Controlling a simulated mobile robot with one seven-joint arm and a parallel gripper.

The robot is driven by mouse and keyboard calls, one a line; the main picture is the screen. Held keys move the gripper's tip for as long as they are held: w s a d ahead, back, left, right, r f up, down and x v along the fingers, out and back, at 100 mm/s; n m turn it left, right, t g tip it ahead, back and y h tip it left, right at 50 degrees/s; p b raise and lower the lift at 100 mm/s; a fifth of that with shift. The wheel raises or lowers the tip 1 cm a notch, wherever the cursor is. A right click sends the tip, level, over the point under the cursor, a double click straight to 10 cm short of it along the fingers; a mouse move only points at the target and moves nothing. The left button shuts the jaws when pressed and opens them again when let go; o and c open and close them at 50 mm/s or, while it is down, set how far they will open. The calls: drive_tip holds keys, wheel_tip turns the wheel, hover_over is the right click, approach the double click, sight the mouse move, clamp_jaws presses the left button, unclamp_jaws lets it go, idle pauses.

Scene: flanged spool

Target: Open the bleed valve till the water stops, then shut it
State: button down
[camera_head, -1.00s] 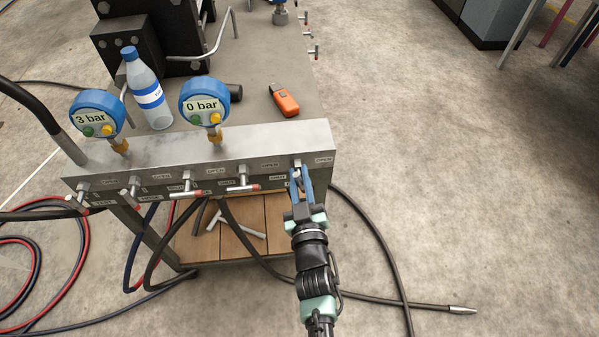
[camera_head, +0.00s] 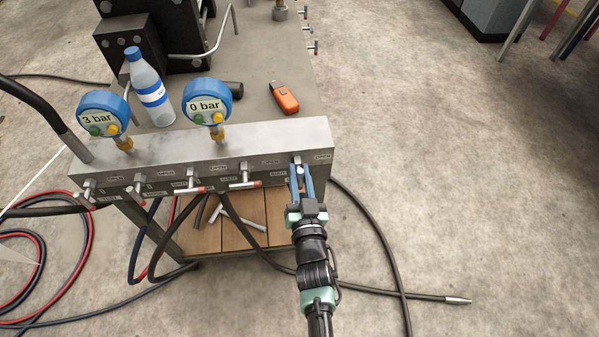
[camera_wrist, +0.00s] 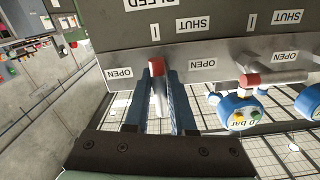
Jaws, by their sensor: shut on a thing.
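The bleed valve's handle (camera_wrist: 157,90), a short silver bar with a red tip, shows in the wrist view near the upside-down BLEED label (camera_wrist: 150,3). My gripper (camera_wrist: 163,84) has its blue fingers on either side of the handle and is shut on it. In the head view my gripper (camera_head: 302,172) is at the right end of the metal manifold (camera_head: 230,155), and its fingers mostly hide the handle. An OPEN label (camera_head: 322,157) is just right of it. One blue gauge (camera_head: 103,115) reads 3 bar, the other (camera_head: 207,103) 0 bar. No water is visible.
Several other red-tipped valve handles (camera_head: 243,184) line the manifold to the left. A bottle (camera_head: 150,90) and an orange device (camera_head: 285,98) are on the bench top. A hose with a metal end (camera_head: 457,300) lies on the floor at right, where room is free.

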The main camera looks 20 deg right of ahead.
drive_tip(key=c, duration=0.8)
unclamp_jaws()
drive_tip(key=shift+c, duration=0.2)
drive_tip(key=v, duration=1.3)
drive_tip(key=shift+r, duration=0.1)
